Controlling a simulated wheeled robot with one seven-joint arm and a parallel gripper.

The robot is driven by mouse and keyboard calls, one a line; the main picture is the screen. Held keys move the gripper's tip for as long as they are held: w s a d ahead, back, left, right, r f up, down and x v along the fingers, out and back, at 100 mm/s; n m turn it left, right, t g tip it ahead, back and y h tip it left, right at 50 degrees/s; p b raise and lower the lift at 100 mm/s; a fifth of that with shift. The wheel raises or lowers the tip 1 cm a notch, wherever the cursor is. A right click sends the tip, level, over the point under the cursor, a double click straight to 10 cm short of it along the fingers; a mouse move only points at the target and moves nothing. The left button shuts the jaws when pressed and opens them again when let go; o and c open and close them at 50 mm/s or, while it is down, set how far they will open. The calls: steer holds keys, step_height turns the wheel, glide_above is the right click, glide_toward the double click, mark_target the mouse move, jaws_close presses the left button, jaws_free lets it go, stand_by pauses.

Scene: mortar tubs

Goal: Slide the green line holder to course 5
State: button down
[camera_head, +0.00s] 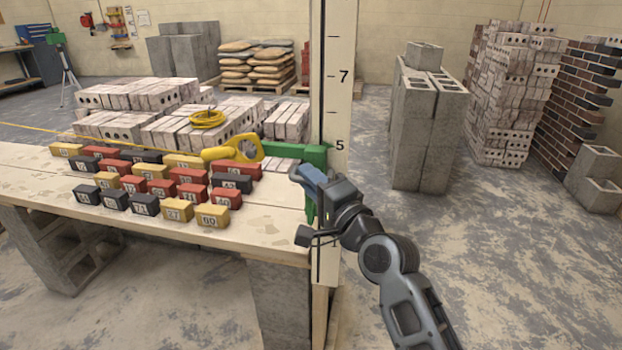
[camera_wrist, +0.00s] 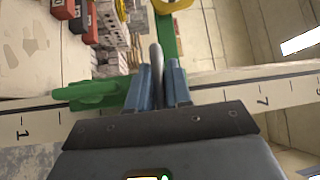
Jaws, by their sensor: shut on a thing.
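The green line holder (camera_head: 298,153) sits on the pale upright pole (camera_head: 338,100), its upper part close to and slightly below the mark 5. Its green body also shows in the wrist view (camera_wrist: 100,94), across the pole. My gripper (camera_head: 308,176) is at the holder's right, in front of the pole. In the wrist view the blue fingers of my gripper (camera_wrist: 162,72) are shut on a grey upright part of the holder. The pole in the wrist view (camera_wrist: 290,90) shows 1 and 7; the marks between are mostly hidden by holder and fingers.
A yellow piece (camera_head: 233,150) adjoins the holder's left side, over the workbench (camera_head: 265,230). Several numbered red, black and yellow blocks (camera_head: 155,187) stand on the bench. Grey blocks (camera_head: 425,130) stand right of the pole.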

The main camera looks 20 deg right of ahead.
steer(key=c, duration=1.2)
jaws_free()
steer(key=shift+o, duration=0.2)
steer(key=shift+s, duration=0.1)
steer(key=s+d+b, duration=0.1)
steer(key=s, duration=0.6)
steer(key=shift+s+d+f, duration=0.15)
steer(key=shift+s+f, duration=0.1)
steer(key=shift+f, duration=0.2)
steer(key=shift+f, duration=0.1)
steer(key=s+a+f+n+g+h+p, duration=0.15)
steer(key=s+f, duration=0.35)
steer(key=s, duration=0.6)
steer(key=s+f+n+g+h+p, duration=0.1)
steer(key=s+f+n+h+p, duration=0.2)
steer(key=s, duration=0.7)
steer(key=s+r+n+g, duration=0.1)
steer(key=s+n, duration=0.4)
steer(key=s, duration=0.5)
steer(key=s+r+n+g+y+p, duration=0.1)
steer(key=s+r+n, duration=0.3)
steer(key=s, duration=0.7)
steer(key=shift+r+n+p, duration=0.2)
steer(key=shift+n+p, duration=0.1)
steer(key=shift+n, duration=0.25)
